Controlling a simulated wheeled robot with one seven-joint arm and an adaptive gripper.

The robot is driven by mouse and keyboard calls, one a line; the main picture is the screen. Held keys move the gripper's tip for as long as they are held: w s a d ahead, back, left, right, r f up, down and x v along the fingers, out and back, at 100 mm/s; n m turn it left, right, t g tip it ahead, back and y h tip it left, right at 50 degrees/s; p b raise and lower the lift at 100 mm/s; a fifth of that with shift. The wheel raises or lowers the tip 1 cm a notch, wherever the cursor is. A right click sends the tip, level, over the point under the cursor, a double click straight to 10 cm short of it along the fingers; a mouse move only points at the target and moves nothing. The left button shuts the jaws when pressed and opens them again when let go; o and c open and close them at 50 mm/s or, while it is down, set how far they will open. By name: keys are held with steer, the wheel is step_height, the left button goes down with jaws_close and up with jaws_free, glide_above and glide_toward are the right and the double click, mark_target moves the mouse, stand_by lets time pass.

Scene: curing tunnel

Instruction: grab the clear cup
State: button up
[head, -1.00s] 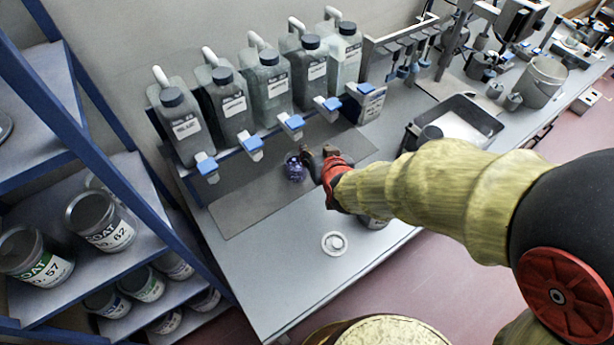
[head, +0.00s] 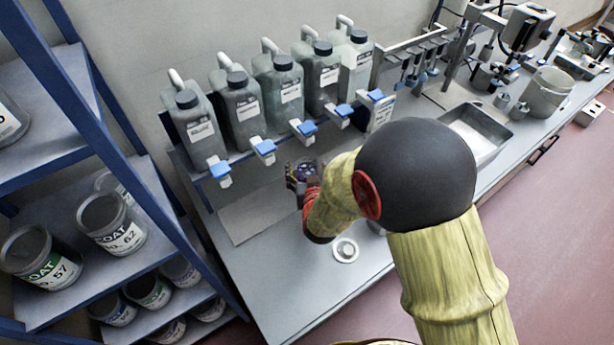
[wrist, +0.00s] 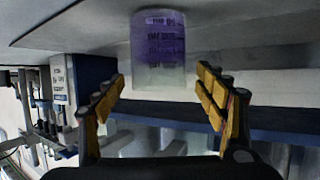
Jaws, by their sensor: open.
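The clear cup (wrist: 158,50) has purple print or contents and stands on the grey mat below the row of jugs. In the wrist view, where the scene appears upside down, it is centred just beyond the fingertips. In the head view the cup (head: 306,167) is partly hidden by my gripper (head: 302,180). My gripper (wrist: 160,80) is open, its two yellow-padded fingers on either side of the line to the cup. I see no finger touching it.
Several labelled jugs (head: 241,108) with blue taps (head: 264,147) line the bench behind the cup. A small white round item (head: 345,250) lies nearer the front. A grey tray (head: 478,130) is at the right. A shelf (head: 80,240) with cans stands left.

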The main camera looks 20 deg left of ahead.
steer(key=shift+x, duration=0.85)
steer(key=shift+r, duration=0.1)
steer(key=c, duration=1.5)
steer(key=shift+c, duration=0.4)
steer(key=shift+r, duration=0.2)
steer(key=shift+w+r+p, duration=0.1)
steer(key=shift+r+p, duration=0.25)
steer(key=shift+r, duration=0.7)
steer(key=s+d+r+p, duration=0.2)
steer(key=s+d+r, duration=0.7)
steer(key=d+r, duration=0.1)
steer(key=shift+d+p, duration=0.15)
steer(key=shift+p, duration=0.25)
